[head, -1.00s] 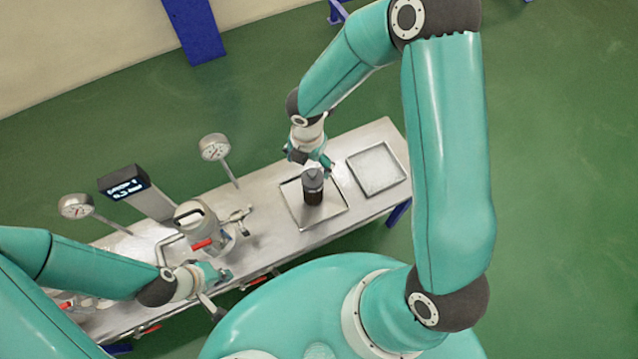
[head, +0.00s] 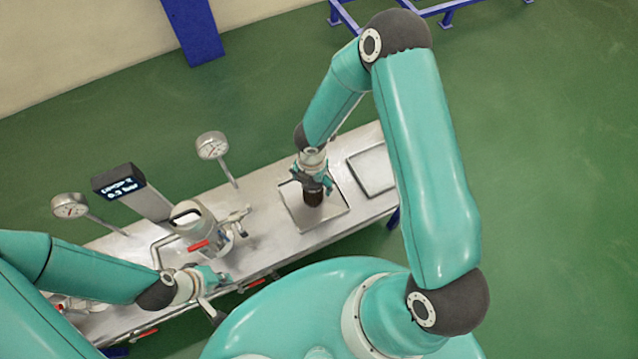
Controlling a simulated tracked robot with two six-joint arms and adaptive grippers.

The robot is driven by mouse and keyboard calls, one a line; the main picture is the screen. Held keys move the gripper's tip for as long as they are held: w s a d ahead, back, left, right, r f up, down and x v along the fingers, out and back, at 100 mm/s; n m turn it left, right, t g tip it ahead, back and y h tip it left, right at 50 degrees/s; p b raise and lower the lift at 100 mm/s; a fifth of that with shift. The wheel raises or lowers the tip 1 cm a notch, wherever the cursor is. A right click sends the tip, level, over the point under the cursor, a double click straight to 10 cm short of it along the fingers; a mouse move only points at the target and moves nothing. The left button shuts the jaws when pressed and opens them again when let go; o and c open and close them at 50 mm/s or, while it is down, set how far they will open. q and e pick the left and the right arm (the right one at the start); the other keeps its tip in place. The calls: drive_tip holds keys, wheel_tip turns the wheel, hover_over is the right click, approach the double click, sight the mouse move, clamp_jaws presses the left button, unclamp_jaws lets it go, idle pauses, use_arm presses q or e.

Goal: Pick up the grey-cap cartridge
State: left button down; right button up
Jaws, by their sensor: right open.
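The grey-cap cartridge (head: 313,198) stands upright in a shallow square metal tray (head: 332,221) on the steel bench. Only its dark lower body shows; its cap is hidden by my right gripper. My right gripper (head: 316,188) is over the top of the cartridge with its jaws open, fingers around or just above the cap; I cannot tell whether they touch it. My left gripper (head: 218,279) is low at the front of the bench, near a valve handle below the lidded vessel; its jaws are too small to read.
A lidded vessel (head: 194,222) with a red handle (head: 199,246) stands left of the tray. Two gauges (head: 212,146) and (head: 70,206) and a display (head: 119,181) rise behind. A second tray (head: 367,178) lies to the right, partly behind my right arm.

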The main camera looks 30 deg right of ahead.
drive_tip(key=c, duration=1.5)
drive_tip(key=shift+c, duration=0.2)
